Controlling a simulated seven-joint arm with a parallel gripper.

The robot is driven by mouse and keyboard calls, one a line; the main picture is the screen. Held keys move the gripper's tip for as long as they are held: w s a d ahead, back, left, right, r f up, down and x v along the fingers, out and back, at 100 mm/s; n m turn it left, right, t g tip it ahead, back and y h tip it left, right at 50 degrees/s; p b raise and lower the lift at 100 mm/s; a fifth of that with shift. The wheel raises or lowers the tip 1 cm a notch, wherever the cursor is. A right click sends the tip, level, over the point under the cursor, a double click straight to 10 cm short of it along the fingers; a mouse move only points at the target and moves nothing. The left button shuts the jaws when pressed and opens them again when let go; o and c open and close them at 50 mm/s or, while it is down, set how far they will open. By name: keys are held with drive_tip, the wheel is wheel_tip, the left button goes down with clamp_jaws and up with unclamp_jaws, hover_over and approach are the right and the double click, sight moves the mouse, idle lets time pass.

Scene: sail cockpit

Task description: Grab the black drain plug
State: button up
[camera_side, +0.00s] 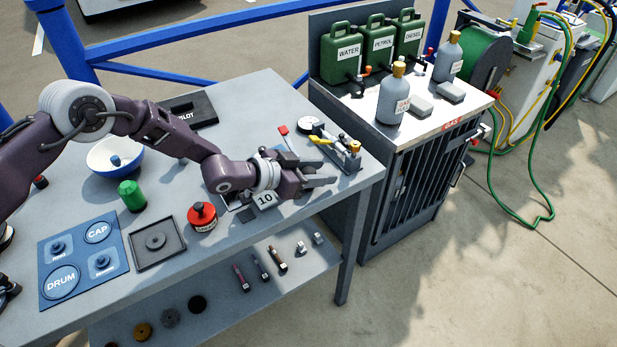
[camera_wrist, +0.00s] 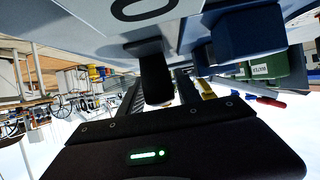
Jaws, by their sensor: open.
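My gripper (camera_side: 331,174) is over the right end of the grey table, with its two jaws apart and pointing right. In the wrist view, a short black upright piece (camera_wrist: 155,77), which looks like the black drain plug, stands out from the pale surface beside the label, seen upside down. It appears in front of the gripper body, near the fingers. I cannot tell whether the fingers touch it. In the side view I cannot make out the plug; my wrist and gripper cover that area.
A "10" plate (camera_side: 265,199) lies below my wrist. A metal clamp-like fixture (camera_side: 343,154) stands just beyond the jaws, near a round gauge (camera_side: 311,125). A red-topped pot (camera_side: 202,217) and black tray (camera_side: 158,243) are left. The gas cabinet (camera_side: 415,190) stands right of the table.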

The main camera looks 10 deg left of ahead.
clamp_jaws()
